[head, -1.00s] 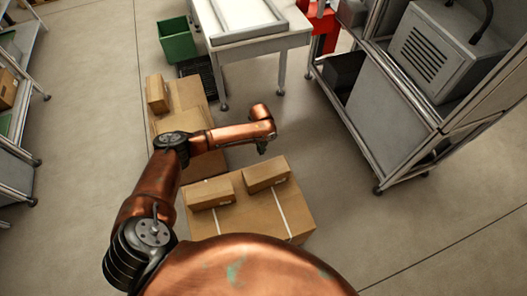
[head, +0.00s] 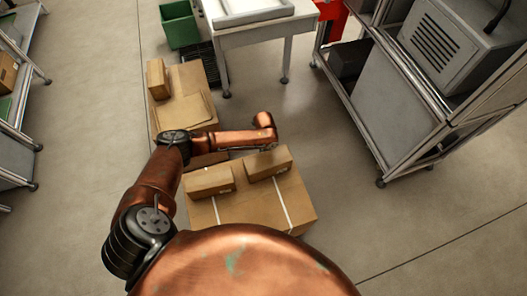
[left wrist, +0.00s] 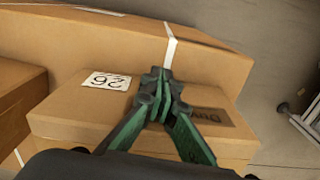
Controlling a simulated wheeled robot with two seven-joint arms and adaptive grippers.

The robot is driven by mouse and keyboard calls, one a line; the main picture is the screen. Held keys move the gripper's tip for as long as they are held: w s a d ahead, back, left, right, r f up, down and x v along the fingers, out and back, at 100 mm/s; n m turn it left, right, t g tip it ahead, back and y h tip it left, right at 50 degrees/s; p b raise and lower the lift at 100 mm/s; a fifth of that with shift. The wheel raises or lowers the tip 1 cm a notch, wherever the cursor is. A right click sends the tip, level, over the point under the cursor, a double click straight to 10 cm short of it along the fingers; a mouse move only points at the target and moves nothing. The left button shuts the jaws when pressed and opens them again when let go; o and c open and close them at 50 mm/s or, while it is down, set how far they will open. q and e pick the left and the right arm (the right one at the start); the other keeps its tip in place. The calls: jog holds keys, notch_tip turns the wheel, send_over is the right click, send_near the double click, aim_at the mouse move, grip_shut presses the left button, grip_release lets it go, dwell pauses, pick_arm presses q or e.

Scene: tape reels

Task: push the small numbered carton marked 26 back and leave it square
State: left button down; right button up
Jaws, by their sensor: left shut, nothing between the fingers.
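The small carton marked 26 (left wrist: 75,118) lies below my left gripper (left wrist: 160,76) in the left wrist view. Its white label with 26 shows just left of the fingertips, and a dark printed patch shows at right. The green fingers are shut together and empty, over the carton; I cannot tell whether they touch it. In the head view, my left gripper (head: 268,148) is at the far edge of the right-hand small carton (head: 270,164), partly hidden there. The number is not readable in that view. My right gripper is not in view.
Another small carton (head: 209,181) sits to the left on the same large strapped box (head: 250,208). More boxes (head: 185,108) lie behind, partly covered by my arm. A white table (head: 255,35), a green bin (head: 179,24) and a metal rack (head: 375,125) stand beyond.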

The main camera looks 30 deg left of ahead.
aim_at(267, 161)
pick_arm(q)
jog(key=shift+s+d, duration=0.15)
jog(key=s+d+p, duration=0.2)
jog(key=d+p, duration=0.1)
jog(key=shift+s+r, duration=0.35)
jog(key=shift+s, duration=0.05)
jog(key=s+d+p, duration=0.6)
jog(key=s+d, duration=0.3)
jog(key=shift+s+d+f+p, duration=0.1)
jog(key=shift+s+f+p, duration=0.1)
jog(key=shift+p, duration=0.1)
jog(key=shift+s+d+f, duration=0.1)
jog(key=shift+f, duration=0.1)
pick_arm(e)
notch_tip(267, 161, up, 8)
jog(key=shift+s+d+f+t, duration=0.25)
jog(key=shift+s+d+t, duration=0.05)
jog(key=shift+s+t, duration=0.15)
